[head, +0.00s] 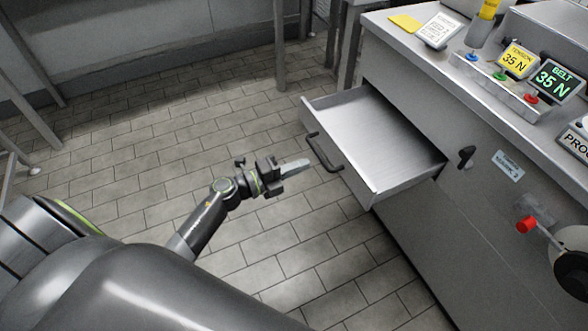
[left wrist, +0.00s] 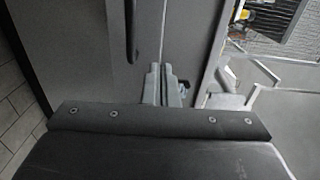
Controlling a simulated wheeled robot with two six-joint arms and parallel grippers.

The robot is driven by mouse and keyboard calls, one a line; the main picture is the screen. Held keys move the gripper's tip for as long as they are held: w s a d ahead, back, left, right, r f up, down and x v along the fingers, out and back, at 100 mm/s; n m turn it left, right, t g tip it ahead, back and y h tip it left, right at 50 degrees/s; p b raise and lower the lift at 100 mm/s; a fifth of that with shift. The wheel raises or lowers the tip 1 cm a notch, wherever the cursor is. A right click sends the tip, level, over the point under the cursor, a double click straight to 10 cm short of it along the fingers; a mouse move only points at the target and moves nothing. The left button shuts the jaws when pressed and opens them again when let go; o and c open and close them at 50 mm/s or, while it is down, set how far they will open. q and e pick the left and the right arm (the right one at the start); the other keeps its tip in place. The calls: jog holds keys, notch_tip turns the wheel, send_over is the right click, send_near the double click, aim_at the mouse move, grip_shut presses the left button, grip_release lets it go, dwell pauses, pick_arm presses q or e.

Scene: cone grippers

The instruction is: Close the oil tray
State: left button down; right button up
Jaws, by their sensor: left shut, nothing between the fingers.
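The oil tray (head: 375,135) is a grey metal drawer pulled out from the front of the machine cabinet, and it looks empty. Its black bar handle (head: 323,153) is on the front panel, facing my left arm. My left gripper (head: 305,163) is shut and empty, with its fingertips just short of the handle in the head view; I cannot tell whether they touch. In the left wrist view the shut fingers (left wrist: 165,85) point toward a grey panel, with a dark bar (left wrist: 131,30) to their upper left. My right gripper is not in view.
The machine cabinet (head: 420,240) stands at the right, with a black knob (head: 466,157) and a red-handled crank (head: 526,224) on its front. Displays and coloured buttons sit on top. Table legs (head: 345,50) stand at the back. The tiled floor (head: 130,150) left of the tray is clear.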

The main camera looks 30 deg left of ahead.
aim_at(341, 151)
pick_arm(q)
jog(key=b+x, duration=0.1)
jog(key=x, duration=0.7)
jog(key=shift+w+d, duration=0.4)
jog(key=shift+w, duration=0.1)
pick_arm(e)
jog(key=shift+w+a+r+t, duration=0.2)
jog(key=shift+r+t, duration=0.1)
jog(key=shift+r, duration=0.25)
